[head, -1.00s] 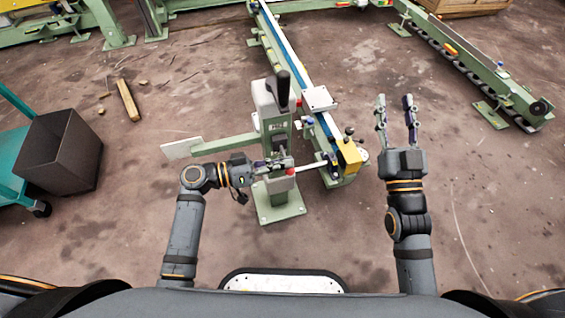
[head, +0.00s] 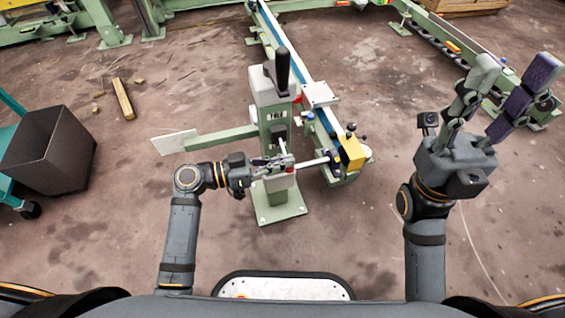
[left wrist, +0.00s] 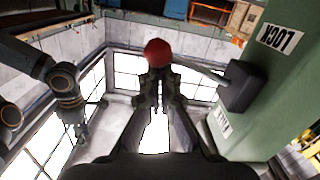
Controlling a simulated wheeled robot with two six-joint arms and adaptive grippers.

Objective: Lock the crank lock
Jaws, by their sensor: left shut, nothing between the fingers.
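The crank lock is on a green post (head: 272,95) with a black upright handle (head: 283,68) on top. In the left wrist view its green face has a LOCK label (left wrist: 280,38) and a black hub (left wrist: 241,86). A thin rod runs from the hub to a red ball knob (left wrist: 158,52). My left gripper (head: 284,162) is at the post's front; its fingers (left wrist: 159,80) are shut and empty, just short of the knob in that view. Whether they touch it is unclear. My right gripper (head: 515,68) is open and empty, raised at the right, away from the post.
A long green rail (head: 290,50) with a yellow end block (head: 352,153) runs behind and right of the post. A green arm with a pale plate (head: 174,142) sticks out left. A dark bin (head: 48,150) stands at the far left. Floor right of the rail is fairly clear.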

